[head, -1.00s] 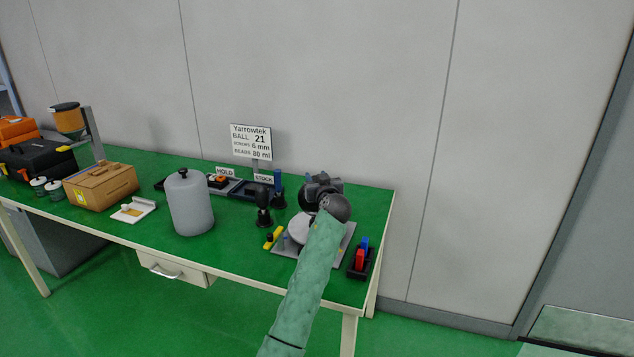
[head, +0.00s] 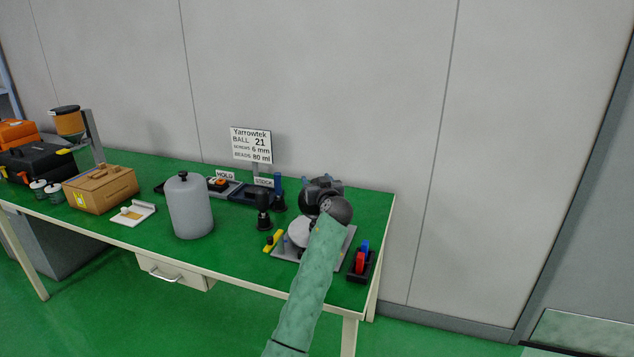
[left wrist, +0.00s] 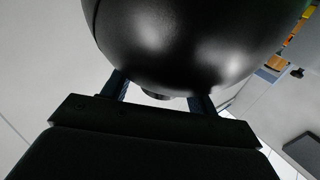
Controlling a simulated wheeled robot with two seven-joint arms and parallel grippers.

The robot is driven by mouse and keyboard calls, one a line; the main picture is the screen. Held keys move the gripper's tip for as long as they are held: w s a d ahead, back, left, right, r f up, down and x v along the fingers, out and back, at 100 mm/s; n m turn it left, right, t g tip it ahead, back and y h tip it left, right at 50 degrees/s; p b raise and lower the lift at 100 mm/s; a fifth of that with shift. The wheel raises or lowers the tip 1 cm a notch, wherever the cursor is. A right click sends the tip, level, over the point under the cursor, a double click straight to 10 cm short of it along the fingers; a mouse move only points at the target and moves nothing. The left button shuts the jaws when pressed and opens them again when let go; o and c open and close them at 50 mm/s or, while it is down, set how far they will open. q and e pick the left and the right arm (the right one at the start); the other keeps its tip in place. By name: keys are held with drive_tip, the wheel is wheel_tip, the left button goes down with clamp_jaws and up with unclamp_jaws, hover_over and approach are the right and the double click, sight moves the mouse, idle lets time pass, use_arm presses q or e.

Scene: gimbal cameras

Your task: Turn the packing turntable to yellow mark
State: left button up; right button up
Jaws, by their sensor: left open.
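A pale round disc (head: 299,231) sits on a grey base plate (head: 285,253) near the right end of the green table. It looks like the turntable; my left arm hides part of it. My right gripper is out of view.
A black holder with red and blue pieces (head: 361,262) stands right of the plate. A dark upright stand (head: 263,210) and a grey canister (head: 190,207) are to the left. A cardboard box (head: 101,188) is farther left. A sign (head: 251,144) and wall stand behind.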

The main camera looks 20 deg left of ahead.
sight(317, 207)
use_arm(q)
drive_tip(key=shift+s, duration=0.1)
drive_tip(key=shift+s+d+f, duration=0.1)
drive_tip(key=shift+s+d, duration=0.1)
drive_tip(key=shift+d, duration=0.05)
drive_tip(key=b+v, duration=0.2)
drive_tip(key=v, duration=0.5)
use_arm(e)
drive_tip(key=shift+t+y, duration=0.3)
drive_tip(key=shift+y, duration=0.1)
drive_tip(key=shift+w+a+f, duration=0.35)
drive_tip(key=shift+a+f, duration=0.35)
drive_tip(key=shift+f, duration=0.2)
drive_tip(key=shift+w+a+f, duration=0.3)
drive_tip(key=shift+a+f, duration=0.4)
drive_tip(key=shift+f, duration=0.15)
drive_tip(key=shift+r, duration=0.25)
